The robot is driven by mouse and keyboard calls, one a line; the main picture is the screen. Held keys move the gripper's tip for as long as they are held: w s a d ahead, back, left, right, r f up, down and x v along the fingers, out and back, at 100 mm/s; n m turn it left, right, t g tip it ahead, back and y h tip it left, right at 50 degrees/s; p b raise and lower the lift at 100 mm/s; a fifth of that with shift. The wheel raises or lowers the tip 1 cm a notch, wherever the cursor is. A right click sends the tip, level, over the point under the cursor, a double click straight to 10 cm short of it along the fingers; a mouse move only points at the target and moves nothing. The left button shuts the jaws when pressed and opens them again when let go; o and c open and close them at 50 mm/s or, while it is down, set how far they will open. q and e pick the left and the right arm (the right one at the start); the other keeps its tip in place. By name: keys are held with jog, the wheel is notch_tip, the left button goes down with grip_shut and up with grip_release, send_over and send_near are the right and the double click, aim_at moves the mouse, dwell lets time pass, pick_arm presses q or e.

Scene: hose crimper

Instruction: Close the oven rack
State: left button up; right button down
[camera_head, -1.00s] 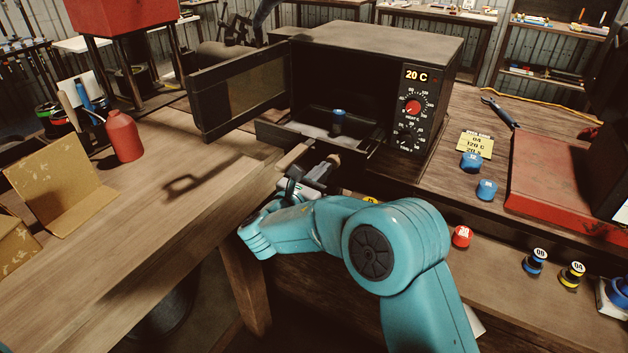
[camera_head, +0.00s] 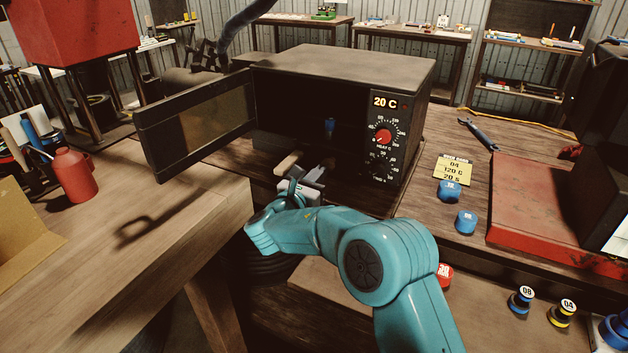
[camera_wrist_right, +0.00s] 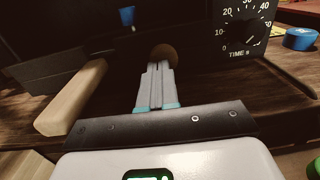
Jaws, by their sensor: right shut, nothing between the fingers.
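The black oven (camera_head: 340,68) stands on the bench with its door (camera_head: 195,125) swung open to the left. A blue spool (camera_head: 330,127) sits inside the dark cavity and also shows in the wrist view (camera_wrist_right: 127,16). The rack is mostly lost in shadow; its pale wooden handle (camera_head: 287,161) shows at the oven's front, and lies left of the fingers in the wrist view (camera_wrist_right: 72,98). My right gripper (camera_head: 320,170) is shut and empty, its fingers (camera_wrist_right: 158,70) pointing at the oven front beside the handle. Contact with the rack cannot be told. My left gripper is out of view.
The oven's control panel (camera_head: 384,135) reads 20 C. Blue caps (camera_head: 449,190), a yellow note (camera_head: 455,169) and a red base (camera_head: 545,205) lie to the right. A red bottle (camera_head: 73,175) stands on the left table, which is otherwise fairly clear near the door.

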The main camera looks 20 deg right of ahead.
jog(key=shift+w+d, duration=0.3)
jog(key=shift+d, duration=0.05)
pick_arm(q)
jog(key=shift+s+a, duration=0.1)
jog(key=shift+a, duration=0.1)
pick_arm(e)
jog(key=shift+d+r, duration=0.2)
jog(key=shift+r, duration=0.1)
